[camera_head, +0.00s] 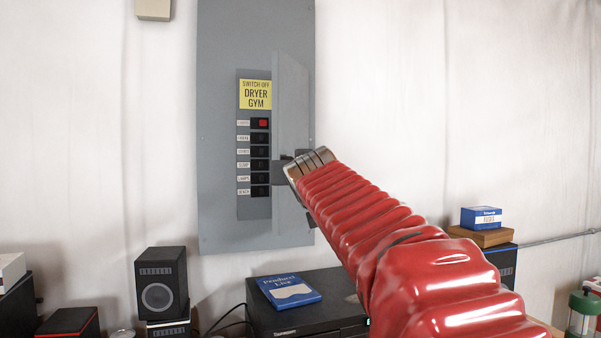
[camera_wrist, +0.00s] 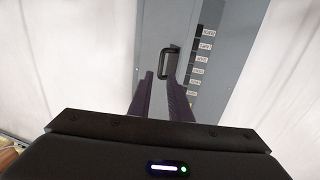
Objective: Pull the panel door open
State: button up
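The grey panel door (camera_head: 291,120) stands partly open on a tall grey electrical panel (camera_head: 255,30). Its free edge juts out, and breaker switches show to its left. In the wrist view the door's outer face (camera_wrist: 154,28) bears a black handle (camera_wrist: 164,63). My gripper (camera_head: 284,170) is at the door in the head view, where its tips are largely hidden. In the wrist view my gripper's two dark fingers (camera_wrist: 161,76) are spaced apart, with the handle at their tips. I cannot tell whether they touch it.
The breaker column (camera_head: 259,155) has one red switch (camera_head: 260,123) under a yellow label (camera_head: 255,94). Below stand a speaker (camera_head: 160,285) and a black box (camera_head: 310,305) with a blue book (camera_head: 289,291) on it. A blue box (camera_head: 481,217) sits at right.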

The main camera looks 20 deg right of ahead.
jog(key=shift+v, duration=2.75)
jog(key=shift+s+f, duration=0.1)
jog(key=shift+f, duration=0.25)
jog(key=shift+c, duration=1.4)
jog(key=s+a+f+g, duration=0.2)
jog(key=s+f, duration=0.2)
jog(key=f, duration=0.4)
jog(key=s+a+f+g+y, duration=0.1)
jog(key=s+a+f+g, duration=0.1)
jog(key=s+f, duration=0.3)
jog(key=s+a+f+n+g+y, duration=0.1)
jog(key=s+f, duration=0.4)
jog(key=f, duration=0.6)
jog(key=shift+a+f+g, duration=0.15)
jog(key=shift+a+g, duration=0.2)
jog(key=shift+a, duration=0.2)
jog(key=shift+a+f+g, duration=0.15)
jog(key=shift+a+g, duration=0.2)
jog(key=shift+a, duration=0.15)
grip_shut()
jog(key=s+a+f+n+g+y, duration=0.1)
jog(key=s+a+f+g, duration=0.1)
jog(key=s+f, duration=0.6)
jog(key=s+a+f+n+g+y, duration=0.1)
jog(key=s+a+f+g+y, duration=0.1)
jog(key=s+a+f, duration=0.3)
jog(key=s+f+g, duration=0.1)
jog(key=s+f, duration=0.3)
jog(key=f, duration=0.3)
